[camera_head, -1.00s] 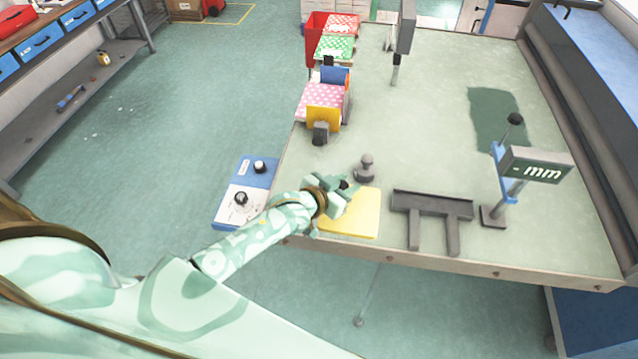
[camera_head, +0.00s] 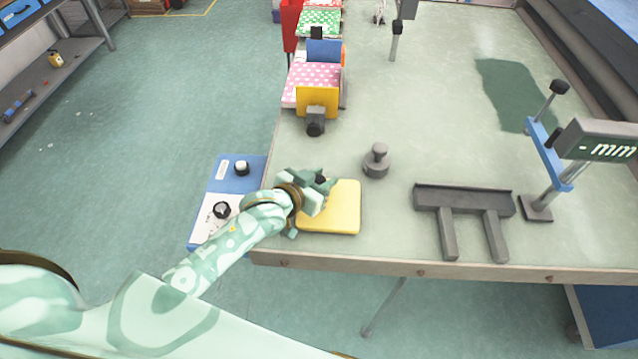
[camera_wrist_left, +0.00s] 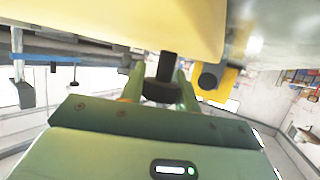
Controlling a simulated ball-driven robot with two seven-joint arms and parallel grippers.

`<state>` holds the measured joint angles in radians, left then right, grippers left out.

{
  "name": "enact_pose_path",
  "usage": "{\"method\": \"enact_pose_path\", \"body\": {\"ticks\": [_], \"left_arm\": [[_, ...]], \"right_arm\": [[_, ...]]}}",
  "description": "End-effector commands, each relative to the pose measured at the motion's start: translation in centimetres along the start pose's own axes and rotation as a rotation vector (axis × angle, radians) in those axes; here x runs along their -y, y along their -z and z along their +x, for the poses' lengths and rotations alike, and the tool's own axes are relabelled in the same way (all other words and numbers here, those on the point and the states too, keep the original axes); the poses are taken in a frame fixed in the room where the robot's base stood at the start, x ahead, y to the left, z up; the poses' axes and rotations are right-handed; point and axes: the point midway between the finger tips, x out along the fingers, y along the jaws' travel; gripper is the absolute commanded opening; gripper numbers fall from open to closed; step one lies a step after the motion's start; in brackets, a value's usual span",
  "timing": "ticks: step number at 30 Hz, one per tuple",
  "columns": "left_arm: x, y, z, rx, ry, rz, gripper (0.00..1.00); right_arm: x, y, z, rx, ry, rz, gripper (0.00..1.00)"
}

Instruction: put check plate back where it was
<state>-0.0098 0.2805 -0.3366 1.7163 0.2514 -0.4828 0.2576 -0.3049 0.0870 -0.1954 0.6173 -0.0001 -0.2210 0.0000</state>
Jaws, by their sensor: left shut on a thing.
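The check plate appears to be the yellow square plate (camera_head: 335,212), near the front left corner of the table. It shows large across the top of the left wrist view (camera_wrist_left: 110,25). My left gripper (camera_head: 324,188) is at its upper left part in the head view and hides some of it. In the left wrist view the left fingers are closed around a dark round knob (camera_wrist_left: 165,75), which seems to belong to the plate. I cannot tell whether the plate touches the table. My right gripper is not in view.
A grey knobbed weight (camera_head: 376,162) stands just behind the plate. A dark forked stand (camera_head: 463,198) is to the right, then a gauge marked "mm" (camera_head: 600,140). Colourful boxes (camera_head: 315,85) line the left edge. A blue and white control panel (camera_head: 218,208) is left of the corner.

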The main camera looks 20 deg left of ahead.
Motion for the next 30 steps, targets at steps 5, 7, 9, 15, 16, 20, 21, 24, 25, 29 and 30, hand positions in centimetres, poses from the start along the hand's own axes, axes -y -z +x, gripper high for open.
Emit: {"method": "enact_pose_path", "body": {"ticks": [5, 7, 9, 15, 16, 20, 21, 24, 25, 29, 30], "left_arm": [[-0.2, -0.4, 0.2, -0.003, -0.001, -0.001, 0.0], [-0.2, -0.3, 0.2, -0.003, -0.001, 0.0, 0.0], [-0.2, -0.4, 0.2, -0.003, -0.001, 0.0, 0.0], [-0.2, -0.7, 0.3, -0.002, -0.001, 0.001, 0.54], [-0.2, -0.7, 0.3, -0.002, -0.001, 0.001, 0.54], [-0.2, -0.7, 0.3, -0.002, -0.001, 0.001, 0.54], [-0.2, -0.7, 0.3, -0.002, -0.001, 0.001, 0.54], [-0.2, -0.5, 0.2, -0.002, -0.001, 0.001, 0.54], [-0.2, -0.3, 0.1, -0.003, -0.001, 0.001, 0.54], [-0.1, -0.4, -1.6, 0.0, 0.0, 0.001, 0.54], [-0.1, -0.4, -2.5, 0.001, 0.0, 0.001, 0.54]], "right_arm": [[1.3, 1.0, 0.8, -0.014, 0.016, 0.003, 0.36], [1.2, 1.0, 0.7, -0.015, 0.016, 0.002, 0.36], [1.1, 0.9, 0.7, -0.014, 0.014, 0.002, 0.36], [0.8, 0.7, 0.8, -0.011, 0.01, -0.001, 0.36], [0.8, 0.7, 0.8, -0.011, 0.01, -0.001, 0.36], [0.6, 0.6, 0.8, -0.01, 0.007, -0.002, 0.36], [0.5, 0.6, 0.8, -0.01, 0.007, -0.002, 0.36], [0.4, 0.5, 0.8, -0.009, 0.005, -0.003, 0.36], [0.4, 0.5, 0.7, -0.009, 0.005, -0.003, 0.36], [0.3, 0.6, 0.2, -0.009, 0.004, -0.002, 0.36], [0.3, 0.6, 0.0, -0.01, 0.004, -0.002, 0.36]]}}
